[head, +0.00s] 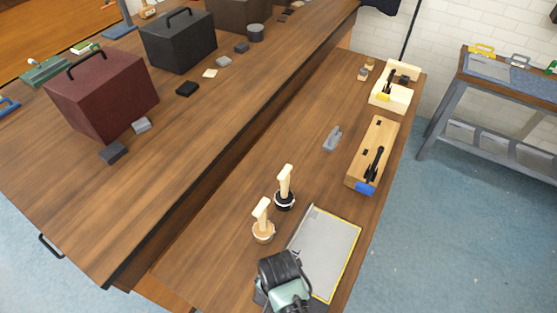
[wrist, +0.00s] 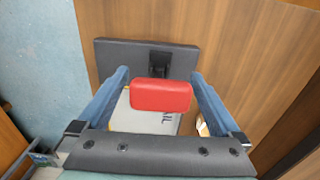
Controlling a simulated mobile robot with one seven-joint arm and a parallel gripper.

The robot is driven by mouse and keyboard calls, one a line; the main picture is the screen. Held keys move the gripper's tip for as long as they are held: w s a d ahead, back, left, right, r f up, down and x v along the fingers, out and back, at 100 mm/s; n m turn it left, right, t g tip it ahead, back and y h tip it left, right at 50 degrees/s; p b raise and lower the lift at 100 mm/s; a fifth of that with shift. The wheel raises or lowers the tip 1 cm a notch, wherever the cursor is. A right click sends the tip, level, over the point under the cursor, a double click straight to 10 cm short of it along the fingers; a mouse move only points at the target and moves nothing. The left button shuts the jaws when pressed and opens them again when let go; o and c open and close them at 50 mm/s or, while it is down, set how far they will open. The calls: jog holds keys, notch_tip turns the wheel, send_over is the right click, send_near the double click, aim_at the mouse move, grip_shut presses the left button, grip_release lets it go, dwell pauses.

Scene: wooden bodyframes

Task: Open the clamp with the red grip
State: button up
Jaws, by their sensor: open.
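The red grip (wrist: 162,95) of the clamp shows in the middle of the wrist view, lying crosswise between the blue fingers of my gripper (wrist: 160,73). The gripper is open, with a gap on both sides of the grip. The clamp's dark grey block (wrist: 112,60) lies beyond the fingertips, with a black bracket (wrist: 160,62) on it. The grip hides much of the lever, so I cannot tell the clamp's exact position. In the head view my dark wrist and arm are at the bottom centre, and the red grip is hidden there.
A grey board (head: 325,250) with a yellow edge lies beside my arm. Two upright wooden-handled tools (head: 284,187) (head: 263,222) stand left of it. Farther back are a blue-gripped clamp (head: 365,187) and a yellow-gripped clamp (head: 384,97). Bench surface left of the tools is clear.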

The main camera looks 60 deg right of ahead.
jog(key=shift+f, duration=0.1)
grip_shut()
dwell(0.5)
